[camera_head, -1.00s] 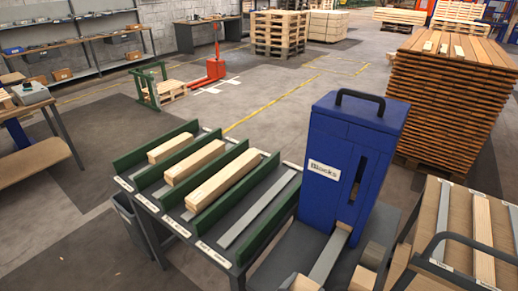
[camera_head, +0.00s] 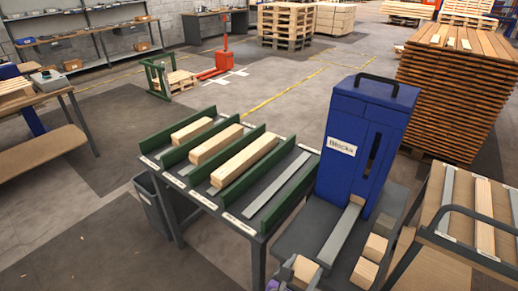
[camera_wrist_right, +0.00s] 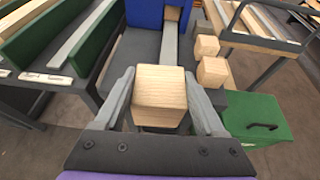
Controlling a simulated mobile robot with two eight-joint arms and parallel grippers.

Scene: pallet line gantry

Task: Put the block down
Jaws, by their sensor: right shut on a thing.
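My right gripper (camera_head: 298,274) shows at the bottom edge of the head view. In the right wrist view (camera_wrist_right: 160,76) its two grey fingers are shut on a pale wooden block (camera_wrist_right: 159,97), one on each side. The held block also shows in the head view (camera_head: 305,269), partly cut off. It is over the grey bench near the front end of the grey strip (camera_head: 338,236); whether it touches the bench I cannot tell. My left gripper is not in view.
The blue Blocks dispenser (camera_head: 366,140) stands behind the strip, a block (camera_head: 355,201) at its mouth. Two loose blocks (camera_head: 376,247) (camera_head: 364,272) lie right of the strip. Left is a table with green dividers (camera_head: 243,184) and wooden pieces. A green box (camera_wrist_right: 257,118) sits at right.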

